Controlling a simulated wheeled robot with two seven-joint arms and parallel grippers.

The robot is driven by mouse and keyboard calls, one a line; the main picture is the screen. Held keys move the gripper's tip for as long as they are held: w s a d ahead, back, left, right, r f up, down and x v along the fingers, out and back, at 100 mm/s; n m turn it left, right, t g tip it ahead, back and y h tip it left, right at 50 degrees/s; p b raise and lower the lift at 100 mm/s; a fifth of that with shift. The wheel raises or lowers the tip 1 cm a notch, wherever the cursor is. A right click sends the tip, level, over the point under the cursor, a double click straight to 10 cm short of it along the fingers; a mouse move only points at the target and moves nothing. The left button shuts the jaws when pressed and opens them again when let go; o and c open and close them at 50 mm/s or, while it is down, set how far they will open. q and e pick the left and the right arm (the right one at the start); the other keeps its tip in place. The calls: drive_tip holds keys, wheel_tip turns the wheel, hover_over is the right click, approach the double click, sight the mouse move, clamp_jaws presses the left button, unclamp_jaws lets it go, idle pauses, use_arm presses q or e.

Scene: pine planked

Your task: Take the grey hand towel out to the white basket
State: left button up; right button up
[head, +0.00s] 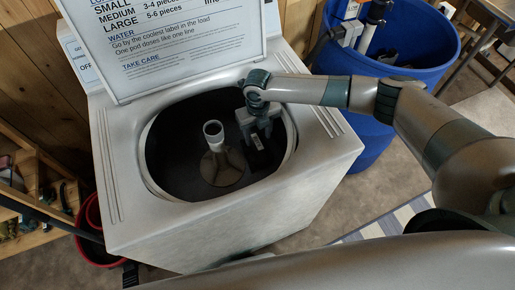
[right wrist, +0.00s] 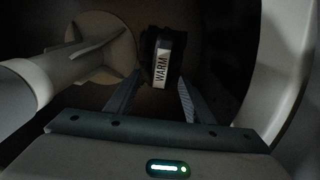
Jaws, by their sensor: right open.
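My right gripper (head: 259,136) reaches down into the open drum of a white top-loading washer (head: 225,228). A dark item with a white label reading "WARM" (right wrist: 160,68) is ahead of the fingers; it also shows in the head view (head: 262,156). It looks like dark cloth in the dim light; I cannot tell if it is the grey hand towel. In the right wrist view, the open fingers (right wrist: 158,92) stand either side of it, apart from each other. The white basket does not show. My left gripper is not in view.
A pale agitator (head: 214,150) stands in the drum left of the gripper. The drum rim surrounds my wrist. The raised lid (head: 170,50) carries a printed sign. A blue tub (head: 385,55) stands at the right, a red container (head: 90,220) at lower left, beside wooden shelves (head: 35,225).

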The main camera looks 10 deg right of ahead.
sight(258, 142)
drive_tip(key=f, duration=0.1)
drive_tip(key=f+p, duration=0.1)
drive_tip(key=f, duration=0.1)
drive_tip(key=shift+w+f, duration=0.2)
drive_tip(key=shift+w, duration=0.05)
drive_tip(key=shift+f+p, duration=0.3)
drive_tip(key=shift+f, duration=0.25)
clamp_jaws()
